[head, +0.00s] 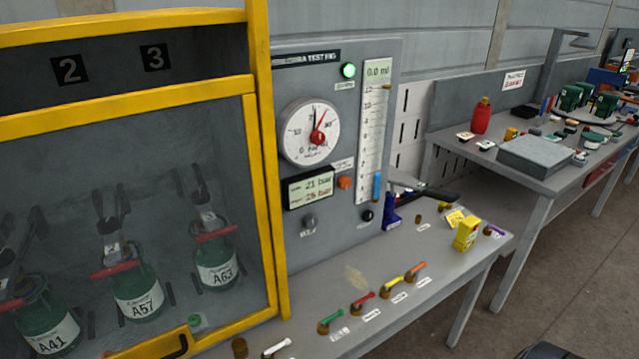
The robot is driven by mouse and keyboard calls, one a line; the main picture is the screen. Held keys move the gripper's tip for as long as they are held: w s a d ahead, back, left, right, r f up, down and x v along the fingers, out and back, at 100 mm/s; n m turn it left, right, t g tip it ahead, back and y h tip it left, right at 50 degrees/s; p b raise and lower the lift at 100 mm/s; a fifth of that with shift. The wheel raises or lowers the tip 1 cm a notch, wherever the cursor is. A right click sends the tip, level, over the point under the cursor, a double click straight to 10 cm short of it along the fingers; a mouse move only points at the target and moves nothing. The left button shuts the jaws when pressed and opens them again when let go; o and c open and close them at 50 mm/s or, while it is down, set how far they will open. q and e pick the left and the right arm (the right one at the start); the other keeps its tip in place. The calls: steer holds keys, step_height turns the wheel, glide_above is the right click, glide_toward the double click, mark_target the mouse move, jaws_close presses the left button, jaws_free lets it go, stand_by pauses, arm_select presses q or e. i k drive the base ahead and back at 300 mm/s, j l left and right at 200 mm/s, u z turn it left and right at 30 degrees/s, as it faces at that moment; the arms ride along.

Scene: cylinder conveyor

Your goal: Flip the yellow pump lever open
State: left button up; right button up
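A small valve with a yellow lever (392,281) stands on the grey bench in front of the test panel. It is in a row of similar small valves, between one with a red lever (362,301) and one with an orange lever (416,270). The yellow lever lies slanted, its free end toward the upper right. A blue hand pump (390,213) with a long dark handle stands farther back beside the panel. Neither of my grippers is in view, and nothing touches the yellow lever.
The row also has a green lever (331,318) and a white lever (277,346). A yellow box (467,234) and a purple lever (496,230) are at the bench's right. A yellow-framed cabinet (269,170) with green cylinders fills the left. The panel (350,225) stands behind.

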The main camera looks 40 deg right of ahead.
mark_target(399, 278)
steer(key=k+z, duration=0.1)
steer(key=z, duration=1.45)
steer(key=l+z, duration=0.65)
steer(key=z, duration=0.2)
